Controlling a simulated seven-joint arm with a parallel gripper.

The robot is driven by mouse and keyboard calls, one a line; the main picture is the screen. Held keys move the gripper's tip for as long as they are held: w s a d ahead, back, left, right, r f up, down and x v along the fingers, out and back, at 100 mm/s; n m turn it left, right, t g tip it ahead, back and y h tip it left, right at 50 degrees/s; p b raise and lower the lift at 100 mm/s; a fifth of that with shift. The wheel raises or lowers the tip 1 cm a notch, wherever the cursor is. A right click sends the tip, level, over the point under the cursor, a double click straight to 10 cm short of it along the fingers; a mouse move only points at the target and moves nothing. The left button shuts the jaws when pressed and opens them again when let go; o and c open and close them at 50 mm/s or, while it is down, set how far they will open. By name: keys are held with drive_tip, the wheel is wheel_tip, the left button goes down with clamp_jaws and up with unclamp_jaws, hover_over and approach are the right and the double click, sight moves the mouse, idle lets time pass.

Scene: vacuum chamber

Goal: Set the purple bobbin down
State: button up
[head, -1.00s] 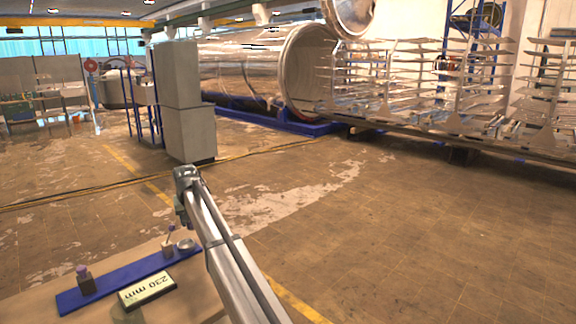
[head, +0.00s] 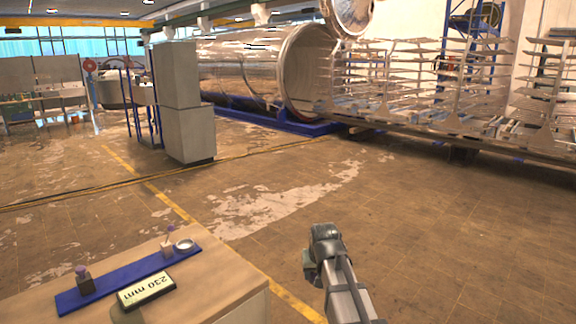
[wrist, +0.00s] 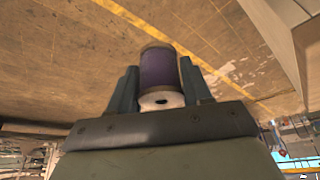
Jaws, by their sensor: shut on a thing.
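The purple bobbin (wrist: 158,69) has pale brown ends and sits between the two fingers of my gripper (wrist: 160,84) in the wrist view. My gripper is shut on it, and the bobbin's near end with its hole faces the camera. In the head view my gripper (head: 311,272) is right of the wooden table (head: 232,280), out over the floor past the table's right edge. I cannot make out the bobbin in the head view.
A blue strip (head: 126,279) lies on the table. On it stand a dark block with a purple top (head: 85,282), a small purple-topped piece (head: 167,243) and a round metal dish (head: 185,245). A display reading 230 mm (head: 147,290) lies in front. The table's right part is clear.

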drive_tip(key=s+d+f+m, duration=0.1)
drive_tip(key=s+d+f, duration=0.1)
drive_tip(key=s+d, duration=0.55)
drive_tip(key=w+a+r+m+h, duration=0.15)
drive_tip(key=w+r, duration=0.25)
drive_tip(key=r, duration=0.6)
drive_tip(key=w+a+r+n+y, duration=0.15)
drive_tip(key=a+r, duration=0.25)
drive_tip(key=a, duration=0.8)
drive_tip(key=n+g+y, duration=0.2)
drive_tip(key=n+y, duration=0.2)
drive_tip(key=n, duration=0.8)
hover_over(104, 319)
drive_tip(key=d, duration=0.2)
drive_tip(key=shift+s+a+f, duration=0.1)
drive_tip(key=shift+s+f, duration=0.05)
drive_tip(key=shift+f, duration=1.35)
drive_tip(key=shift+s+a+f, duration=0.1)
drive_tip(key=shift+f, duration=1.4)
drive_tip(key=shift+s+a+f, duration=0.1)
drive_tip(key=shift+s+f, duration=0.05)
drive_tip(key=shift+f, duration=1.35)
